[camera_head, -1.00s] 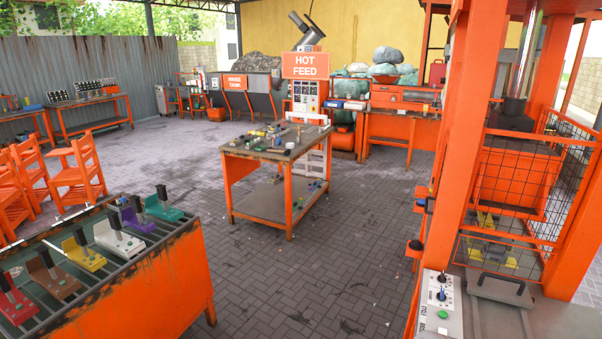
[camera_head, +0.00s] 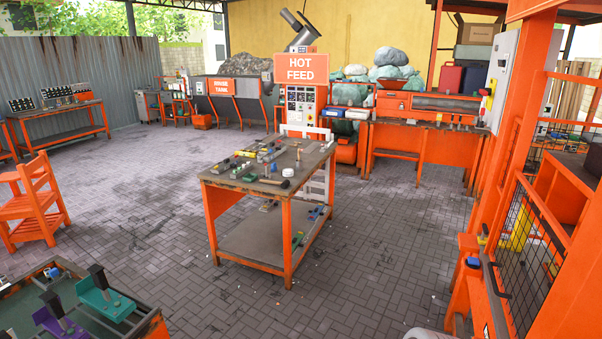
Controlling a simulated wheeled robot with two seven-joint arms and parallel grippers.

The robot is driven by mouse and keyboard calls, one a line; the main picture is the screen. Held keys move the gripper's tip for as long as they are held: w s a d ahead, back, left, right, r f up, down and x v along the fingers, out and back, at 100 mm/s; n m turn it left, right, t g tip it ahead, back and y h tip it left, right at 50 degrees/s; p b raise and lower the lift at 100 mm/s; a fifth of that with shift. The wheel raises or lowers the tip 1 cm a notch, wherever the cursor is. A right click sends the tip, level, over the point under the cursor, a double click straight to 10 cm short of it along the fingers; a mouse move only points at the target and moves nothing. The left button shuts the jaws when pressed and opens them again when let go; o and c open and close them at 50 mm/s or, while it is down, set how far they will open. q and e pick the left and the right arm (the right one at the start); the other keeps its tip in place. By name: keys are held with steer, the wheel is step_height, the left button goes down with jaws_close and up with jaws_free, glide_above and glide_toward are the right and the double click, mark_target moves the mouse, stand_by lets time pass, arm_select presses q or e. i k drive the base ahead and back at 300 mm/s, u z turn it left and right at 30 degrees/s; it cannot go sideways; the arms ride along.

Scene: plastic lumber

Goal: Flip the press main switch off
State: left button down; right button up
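The orange press frame (camera_head: 519,110) stands at the right, with its black mesh guard (camera_head: 532,262) swung or set along the near side. A light grey cabinet (camera_head: 506,68) is on the far side of the frame, partly cut off by the orange post. Red and yellow parts (camera_head: 487,91) show on the cabinet's left side. They may be the main switch, but they are too small to tell its position. Neither of my grippers is in view.
An orange worktable (camera_head: 226,187) with small parts stands mid-floor. A bench with coloured moulds (camera_head: 105,298) is at the lower left. An orange bench (camera_head: 420,128) and the hot feed machine (camera_head: 302,95) stand behind. Paved floor (camera_head: 390,235) is clear between worktable and press.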

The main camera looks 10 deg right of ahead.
mark_target(487, 93)
steer(key=i, duration=0.9)
steer(key=z, duration=1.6)
steer(key=i, duration=1.65)
steer(key=u, duration=0.05)
